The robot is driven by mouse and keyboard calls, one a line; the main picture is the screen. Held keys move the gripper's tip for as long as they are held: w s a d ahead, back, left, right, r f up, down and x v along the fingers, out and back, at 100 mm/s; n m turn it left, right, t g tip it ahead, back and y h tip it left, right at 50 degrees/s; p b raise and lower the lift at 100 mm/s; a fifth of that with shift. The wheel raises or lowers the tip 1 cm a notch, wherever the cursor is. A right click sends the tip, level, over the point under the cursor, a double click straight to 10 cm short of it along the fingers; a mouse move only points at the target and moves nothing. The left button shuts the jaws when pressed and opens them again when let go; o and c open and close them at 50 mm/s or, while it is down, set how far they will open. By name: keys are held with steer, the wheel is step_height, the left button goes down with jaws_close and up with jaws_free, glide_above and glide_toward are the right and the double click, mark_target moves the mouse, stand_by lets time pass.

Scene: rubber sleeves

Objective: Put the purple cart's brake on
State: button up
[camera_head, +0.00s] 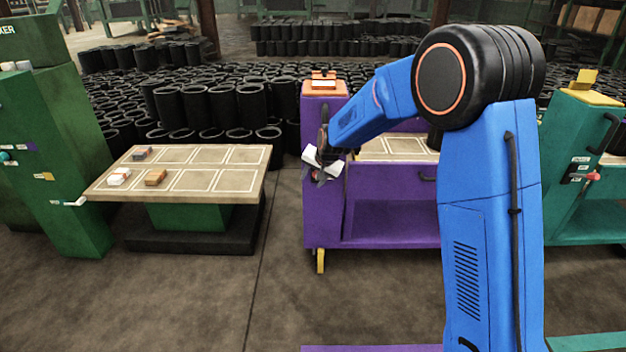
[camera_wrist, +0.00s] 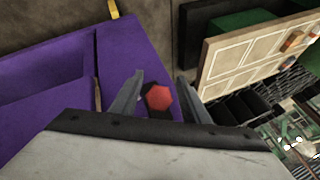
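The purple cart (camera_head: 385,225) stands in the middle of the head view, partly hidden behind my arm. Its purple side also fills the left of the wrist view (camera_wrist: 45,75). My gripper (camera_head: 322,165) is in front of the cart's left post. In the wrist view my gripper's two fingers (camera_wrist: 160,78) are apart. A red knob (camera_wrist: 158,97) on a dark mount shows between the fingers, close to the cart's purple post. I cannot tell whether either finger touches it. In the head view the gripper hides this knob.
A teal cart (camera_head: 575,215) with a red-ended lever (camera_head: 592,177) stands at the right. A green-based table (camera_head: 255,182) with a few small blocks is at the left, beside a green cabinet (camera_head: 60,150). Black sleeves (camera_head: 185,105) crowd behind. The floor between table and purple cart is clear.

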steer(key=v, duration=1.7)
steer(key=shift+s+d+r, duration=0.1)
steer(key=s+d+r+n+h, duration=0.1)
steer(key=s+d+r, duration=0.2)
steer(key=s+d, duration=0.55)
steer(key=s+d+r+n, duration=0.15)
steer(key=s+d, duration=0.45)
steer(key=s, duration=0.6)
steer(key=s+d+f, duration=0.1)
steer(key=s+d, duration=0.2)
steer(key=s, duration=0.5)
steer(key=s+d+f+n+h, duration=0.1)
steer(key=s+d+f, duration=0.1)
steer(key=s, duration=0.5)
steer(key=s+d+f+g, duration=0.1)
steer(key=s+d+f, duration=0.1)
steer(key=s, duration=0.6)
steer(key=shift+s+d+n+h, duration=0.3)
steer(key=shift+d+n+h, duration=0.1)
steer(key=shift+d, duration=0.4)
